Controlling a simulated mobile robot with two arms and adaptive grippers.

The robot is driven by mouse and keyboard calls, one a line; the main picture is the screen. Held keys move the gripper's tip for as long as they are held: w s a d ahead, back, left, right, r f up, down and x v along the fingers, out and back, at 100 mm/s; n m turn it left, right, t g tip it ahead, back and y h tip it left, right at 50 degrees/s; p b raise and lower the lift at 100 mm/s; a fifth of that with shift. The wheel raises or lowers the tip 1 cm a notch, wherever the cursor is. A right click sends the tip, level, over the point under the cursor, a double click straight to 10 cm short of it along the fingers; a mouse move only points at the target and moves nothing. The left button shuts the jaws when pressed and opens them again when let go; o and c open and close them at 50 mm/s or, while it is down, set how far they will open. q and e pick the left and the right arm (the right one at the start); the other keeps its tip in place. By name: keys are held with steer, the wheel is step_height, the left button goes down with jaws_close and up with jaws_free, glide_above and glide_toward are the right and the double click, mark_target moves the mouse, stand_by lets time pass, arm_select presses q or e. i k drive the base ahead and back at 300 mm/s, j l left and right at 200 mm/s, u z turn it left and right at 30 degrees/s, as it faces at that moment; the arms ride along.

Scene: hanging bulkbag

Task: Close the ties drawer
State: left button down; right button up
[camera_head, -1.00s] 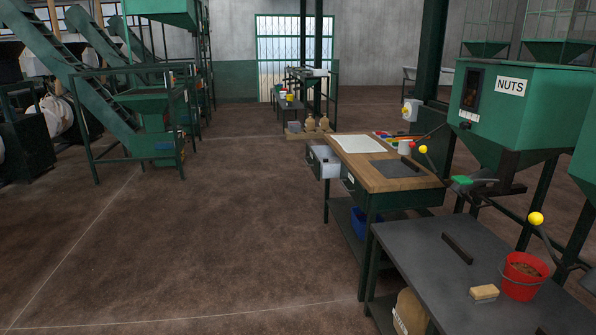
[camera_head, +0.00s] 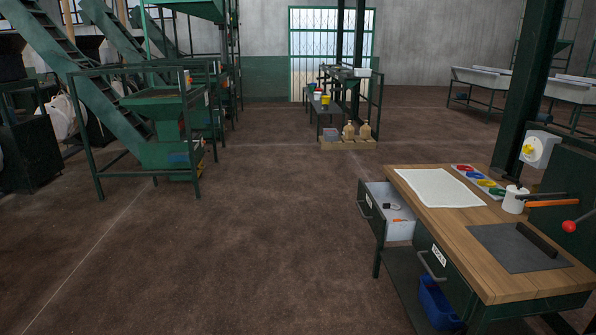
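A green workbench with a wooden top (camera_head: 440,225) stands at the right. A drawer (camera_head: 399,228) at its far end is pulled open toward the left. It has a green front with a handle and a small label I cannot read. Neither of my grippers is in view.
The bench top holds a white sheet (camera_head: 437,187), a tray of coloured rings (camera_head: 481,182), a white cup (camera_head: 514,199) and a dark mat (camera_head: 515,247). A blue bin (camera_head: 438,305) sits below. The floor left of the bench is clear.

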mark_target(371, 197)
steer(key=i+j+z, duration=0.15)
steer(key=i+z, duration=0.3)
steer(key=i, duration=0.15)
steer(key=i+j+z, duration=0.45)
steer(key=i, duration=0.15)
steer(key=i+j+z, duration=0.45)
steer(key=i, duration=0.1)
